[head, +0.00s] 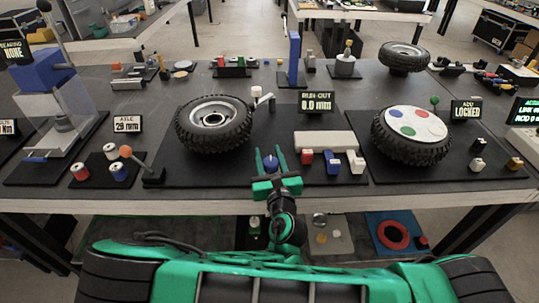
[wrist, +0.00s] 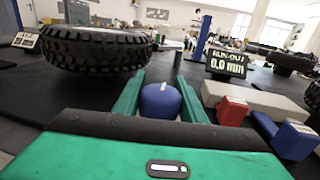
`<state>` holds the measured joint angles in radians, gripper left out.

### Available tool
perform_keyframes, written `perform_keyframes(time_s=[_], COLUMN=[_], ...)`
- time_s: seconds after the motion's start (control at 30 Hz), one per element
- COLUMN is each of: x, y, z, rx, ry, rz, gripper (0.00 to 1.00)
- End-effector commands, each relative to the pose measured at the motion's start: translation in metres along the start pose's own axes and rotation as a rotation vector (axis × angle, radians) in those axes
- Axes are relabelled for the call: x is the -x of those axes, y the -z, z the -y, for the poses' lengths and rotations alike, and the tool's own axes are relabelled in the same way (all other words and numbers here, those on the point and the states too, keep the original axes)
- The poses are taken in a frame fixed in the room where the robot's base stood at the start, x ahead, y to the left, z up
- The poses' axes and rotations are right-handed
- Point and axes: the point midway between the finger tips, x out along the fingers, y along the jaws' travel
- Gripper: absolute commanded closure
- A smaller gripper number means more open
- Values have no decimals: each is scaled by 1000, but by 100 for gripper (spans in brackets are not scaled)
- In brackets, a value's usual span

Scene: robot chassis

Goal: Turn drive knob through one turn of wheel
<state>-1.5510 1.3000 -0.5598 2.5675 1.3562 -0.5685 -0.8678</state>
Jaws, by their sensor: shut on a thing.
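The drive knob (head: 271,163) is a small blue rounded knob on the black mat in front of the wheel. It also shows in the wrist view (wrist: 160,101), between the fingers. My green gripper (head: 271,160) is shut on the knob, one finger on each side. The wheel (head: 182,125), a black knobbly tyre with a silver rim, lies flat behind and left of the knob. It also shows in the wrist view (wrist: 90,50). The run-out display (head: 317,102) reads 0.0 mm. The knob's lower part is hidden by my gripper.
Red, blue and white-topped blocks (head: 333,163) stand close to the right of my gripper, before a pale bar (head: 324,142). A lever with an orange ball (head: 126,151) is at the left. A second wheel (head: 385,142) with a coloured disc stands at the right.

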Motion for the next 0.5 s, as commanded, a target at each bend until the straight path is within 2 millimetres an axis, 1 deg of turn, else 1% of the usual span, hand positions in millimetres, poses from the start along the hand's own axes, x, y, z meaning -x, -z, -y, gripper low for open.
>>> perform_keyframes(time_s=[0.17, 0.5], x=[0, 0], y=[-1, -1], z=[-4, -5], rx=[1, 0], ry=[-41, -60], rz=[3, 3], gripper=[85, 85])
